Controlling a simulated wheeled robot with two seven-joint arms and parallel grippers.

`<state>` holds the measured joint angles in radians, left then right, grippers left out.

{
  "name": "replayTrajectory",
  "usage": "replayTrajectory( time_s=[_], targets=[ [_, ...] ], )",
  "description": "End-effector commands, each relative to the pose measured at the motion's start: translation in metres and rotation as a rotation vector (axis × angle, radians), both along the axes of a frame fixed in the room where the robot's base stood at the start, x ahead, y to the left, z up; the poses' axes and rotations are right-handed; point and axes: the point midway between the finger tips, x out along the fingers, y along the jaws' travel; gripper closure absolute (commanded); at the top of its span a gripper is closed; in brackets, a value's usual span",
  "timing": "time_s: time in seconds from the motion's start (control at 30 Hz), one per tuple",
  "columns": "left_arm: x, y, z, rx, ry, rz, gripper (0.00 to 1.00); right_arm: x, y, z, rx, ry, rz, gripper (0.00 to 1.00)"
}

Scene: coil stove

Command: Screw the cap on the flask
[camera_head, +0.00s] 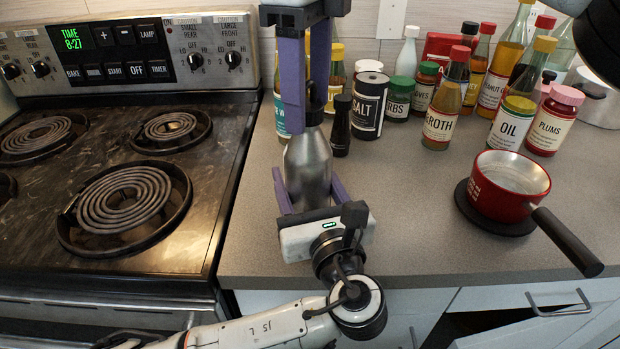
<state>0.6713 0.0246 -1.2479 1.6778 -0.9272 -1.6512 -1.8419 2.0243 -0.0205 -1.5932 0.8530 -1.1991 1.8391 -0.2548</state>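The flask (308,167) is a silver metal bottle standing upright on the grey counter, right of the stove. My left gripper (309,187) reaches in from the front, its purple fingers on either side of the flask's lower body and seemingly against it. A dark cap (315,117) is at the top of the flask. My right gripper (306,118) points down from above, its purple fingers close together around the cap. The fingers partly hide the cap, so I cannot tell whether it is seated on the neck.
A coil stove (220,190) is at left. Behind the flask stand a pepper mill (341,125), a salt tin (369,105) and several bottles and jars. A red saucepan (508,188) sits on a dark trivet at right, handle toward the front edge. The counter between flask and saucepan is clear.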

Motion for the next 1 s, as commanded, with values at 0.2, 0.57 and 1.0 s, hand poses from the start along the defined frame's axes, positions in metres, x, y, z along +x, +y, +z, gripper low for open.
replayTrajectory(
  time_s=[0.2, 0.57, 1.0],
  targets=[
    [0.000, 0.000, -0.001, 0.002, 0.003, 0.000, 1.00, 0.000, 0.000, 0.000, 0.000, 0.000, 0.000, 0.47],
    [0.000, 0.000, -0.001, 0.002, 0.003, 0.000, 1.00, 0.000, 0.001, 0.037, 0.002, -0.004, -0.001, 0.47],
    [0.000, 0.000, -0.001, 0.002, 0.003, 0.000, 1.00, 0.000, 0.000, 0.074, 0.001, -0.003, 0.000, 0.47]
  ],
)
